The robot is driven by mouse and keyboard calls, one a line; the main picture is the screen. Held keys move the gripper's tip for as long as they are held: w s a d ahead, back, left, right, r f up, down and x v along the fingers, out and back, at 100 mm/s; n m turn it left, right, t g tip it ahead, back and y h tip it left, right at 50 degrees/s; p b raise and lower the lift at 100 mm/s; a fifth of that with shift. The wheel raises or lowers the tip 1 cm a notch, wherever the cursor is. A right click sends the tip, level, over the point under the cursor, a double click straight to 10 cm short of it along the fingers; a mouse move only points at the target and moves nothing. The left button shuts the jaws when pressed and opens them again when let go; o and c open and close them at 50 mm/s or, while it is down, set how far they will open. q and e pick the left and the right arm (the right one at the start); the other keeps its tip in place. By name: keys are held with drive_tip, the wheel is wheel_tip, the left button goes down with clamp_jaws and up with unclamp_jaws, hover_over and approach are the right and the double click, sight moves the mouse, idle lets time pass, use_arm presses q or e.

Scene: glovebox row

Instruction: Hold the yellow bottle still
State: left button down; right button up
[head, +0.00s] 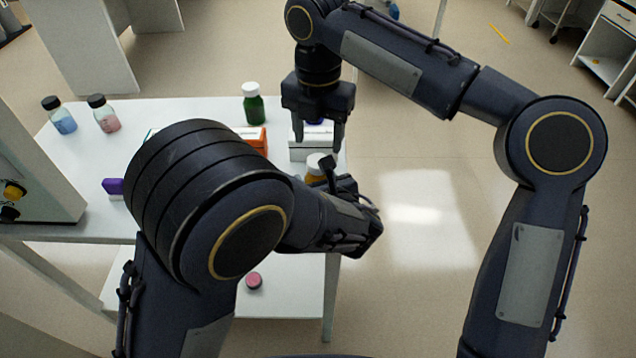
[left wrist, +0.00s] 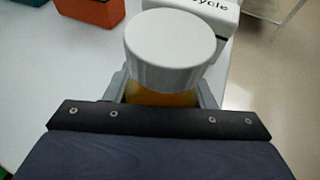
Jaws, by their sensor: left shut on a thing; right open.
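The yellow bottle (head: 314,175) with a white cap stands near the right edge of the white table, mostly hidden behind my left arm in the head view. In the left wrist view its white cap (left wrist: 172,48) and a strip of its yellow-orange body (left wrist: 160,98) show between the fingers. My left gripper (left wrist: 165,92) is shut on the bottle below the cap. In the head view the left fingers are hardly visible. My right gripper (head: 318,142) points down, open and empty, just above and behind the bottle's cap.
A white box (head: 300,150) with lettering and an orange box (head: 257,140) stand behind the bottle. A green bottle (head: 253,104), a blue bottle (head: 60,117) and a pink bottle (head: 104,115) stand farther back. A pink cap (head: 254,281) lies on the lower shelf. Open floor lies right of the table.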

sight(318, 156)
drive_tip(key=shift+f, duration=2.75)
drive_tip(key=shift+c, duration=0.2)
drive_tip(key=c, duration=1)
drive_tip(key=shift+o, duration=0.2)
drive_tip(key=shift+m, duration=1.7)
drive_tip(key=o, duration=1.1)
